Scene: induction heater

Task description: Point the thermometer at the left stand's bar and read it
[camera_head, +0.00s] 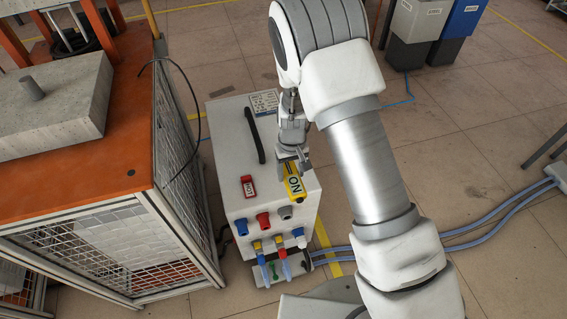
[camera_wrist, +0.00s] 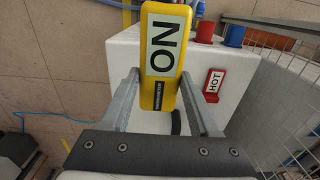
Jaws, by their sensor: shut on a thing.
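A yellow thermometer (camera_head: 293,182) with a white "ON" panel is held above the front right of a white cabinet. It also shows in the wrist view (camera_wrist: 163,55), between the two fingers. My gripper (camera_head: 291,160) is shut on it; the wrist view shows the fingers (camera_wrist: 163,80) on either side of its body. A short grey upright bar (camera_head: 33,88) stands on a grey block (camera_head: 60,112) on the orange-topped table at the left. I cannot tell whether this is the left stand's bar. The thermometer is away from it, over the cabinet.
The white cabinet (camera_head: 228,135) has a black handle (camera_head: 254,135), a small red "HOT" holder (camera_head: 248,186) and coloured connectors on its front. The orange-topped table (camera_head: 125,150) with mesh sides (camera_head: 110,240) stands close at its left. Blue hoses (camera_head: 470,230) cross the floor at the right.

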